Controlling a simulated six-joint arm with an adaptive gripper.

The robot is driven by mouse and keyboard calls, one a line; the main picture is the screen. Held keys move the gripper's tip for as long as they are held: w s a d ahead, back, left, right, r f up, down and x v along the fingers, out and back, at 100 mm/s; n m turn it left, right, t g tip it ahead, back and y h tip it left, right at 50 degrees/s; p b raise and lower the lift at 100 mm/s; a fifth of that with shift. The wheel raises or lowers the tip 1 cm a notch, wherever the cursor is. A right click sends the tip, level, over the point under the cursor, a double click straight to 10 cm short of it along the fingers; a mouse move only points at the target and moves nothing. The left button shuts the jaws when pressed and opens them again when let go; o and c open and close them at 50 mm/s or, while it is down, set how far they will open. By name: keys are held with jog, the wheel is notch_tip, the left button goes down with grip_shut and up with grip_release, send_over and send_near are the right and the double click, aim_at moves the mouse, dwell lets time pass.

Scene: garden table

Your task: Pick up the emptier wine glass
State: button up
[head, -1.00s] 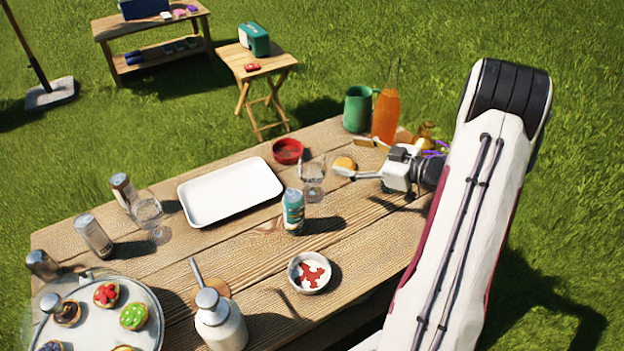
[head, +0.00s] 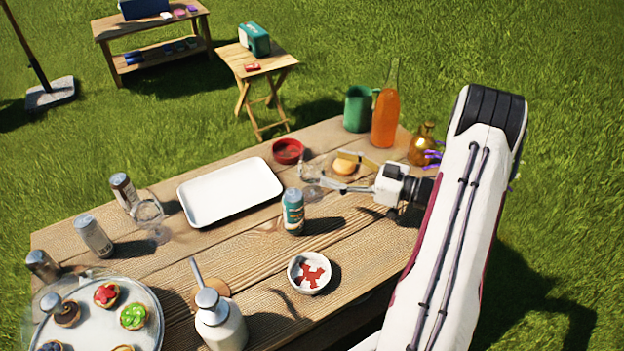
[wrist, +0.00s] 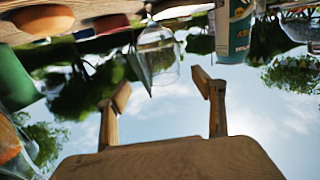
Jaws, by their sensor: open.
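One clear wine glass (head: 309,174) stands near the table's middle, behind the teal can; part of it is hidden by a finger. A second clear wine glass (head: 147,212) stands at the left, beside the silver cans. I cannot tell how much either holds. My gripper (head: 342,172) is open and empty, just right of the nearer glass and pointing at it. In the wrist view, which looks upside down, this glass (wrist: 158,52) appears ahead, roughly between the two fingertips (wrist: 164,92). I cannot tell whether a finger touches it.
The teal can (head: 293,212) stands close in front of the nearer glass. A bun (head: 345,166) lies behind the gripper, a red bowl (head: 288,151) behind the glass. An orange bottle (head: 386,118) and green mug (head: 357,108) stand at the back. A white tray (head: 228,192) lies left.

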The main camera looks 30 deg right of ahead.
aim_at(301, 157)
jog(key=shift+x, duration=1.05)
jog(key=shift+r+x, duration=0.15)
jog(key=shift+x, duration=1.15)
jog(key=shift+r+x, duration=0.15)
jog(key=shift+x, duration=1.15)
jog(key=shift+a, duration=0.1)
jog(key=c, duration=1.8)
